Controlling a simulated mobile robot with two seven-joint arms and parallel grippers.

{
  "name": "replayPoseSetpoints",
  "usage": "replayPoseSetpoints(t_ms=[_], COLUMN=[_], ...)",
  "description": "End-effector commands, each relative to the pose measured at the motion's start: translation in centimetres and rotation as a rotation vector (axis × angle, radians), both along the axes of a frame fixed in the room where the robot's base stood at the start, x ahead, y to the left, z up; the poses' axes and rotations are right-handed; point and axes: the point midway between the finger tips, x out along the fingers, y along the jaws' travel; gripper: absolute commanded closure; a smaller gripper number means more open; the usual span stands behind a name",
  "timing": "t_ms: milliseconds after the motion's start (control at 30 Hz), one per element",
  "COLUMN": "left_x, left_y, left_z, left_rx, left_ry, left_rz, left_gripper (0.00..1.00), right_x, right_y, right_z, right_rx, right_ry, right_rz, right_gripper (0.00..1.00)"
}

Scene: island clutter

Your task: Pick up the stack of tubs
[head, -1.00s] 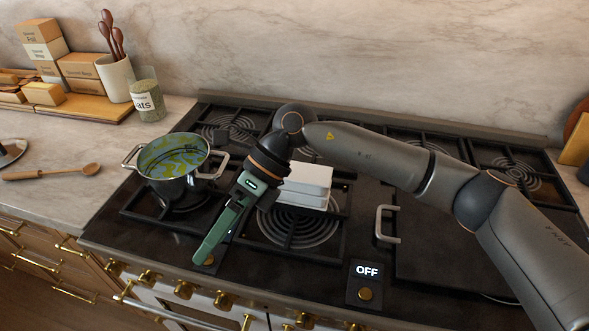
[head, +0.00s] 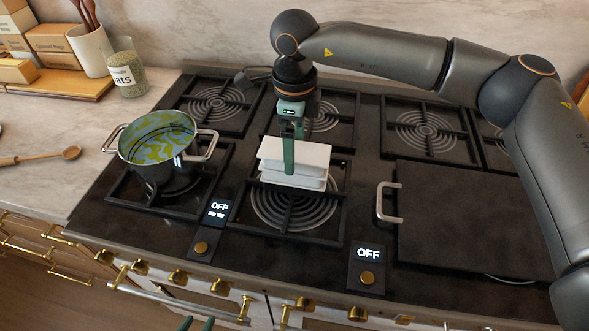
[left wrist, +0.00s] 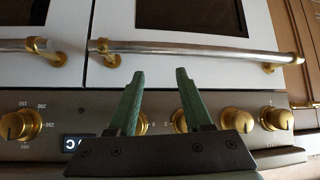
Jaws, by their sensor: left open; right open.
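The stack of white tubs (head: 312,160) sits on the front middle burner grate in the head view. The layers look slightly uneven, and I cannot tell exactly how they are nested. My right gripper (head: 290,170) points down at the stack, with one green finger in front of the tubs' near side. Its other finger is mostly hidden, so I cannot see whether it touches. This gripper is open. My left gripper (head: 196,323) only shows its green tips at the bottom edge. In the left wrist view it (left wrist: 158,75) is open and empty before the oven front.
A pot (head: 158,145) with yellow-green contents stands on the left burner. A dark griddle cover (head: 475,220) with a handle (head: 383,202) lies right of the tubs. An oats jar (head: 127,70) and wooden spoon (head: 45,156) are on the left counter. Oven handles (left wrist: 180,50) face my left gripper.

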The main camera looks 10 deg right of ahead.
Motion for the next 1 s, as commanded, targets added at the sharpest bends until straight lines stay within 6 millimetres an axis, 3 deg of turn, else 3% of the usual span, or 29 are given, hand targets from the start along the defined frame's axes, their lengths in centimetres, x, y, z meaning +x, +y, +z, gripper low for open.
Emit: replayPoseSetpoints(t_ms=[167,400,667,1000], left_x=[0.0,0.0,0.0,0.0], left_y=[0.0,0.0,0.0,0.0], left_z=[-0.7,-2.5,-2.5,-2.5], left_rx=[0.000,0.000,-0.001,-0.001], left_ry=[0.001,0.001,0.001,0.001], left_rz=[0.000,0.000,0.001,0.001], left_gripper=[0.50,0.50,0.50,0.50], right_x=[-0.1,-0.1,0.0,-0.1], right_y=[0.0,0.0,0.0,0.1], right_z=[-1.3,-5.0,-5.3,-5.3], right_rx=[0.000,0.000,0.002,0.001], right_ry=[0.002,0.001,0.000,0.001], right_rz=[0.000,0.000,-0.001,0.000], right_gripper=[0.00,0.00,0.00,0.36])
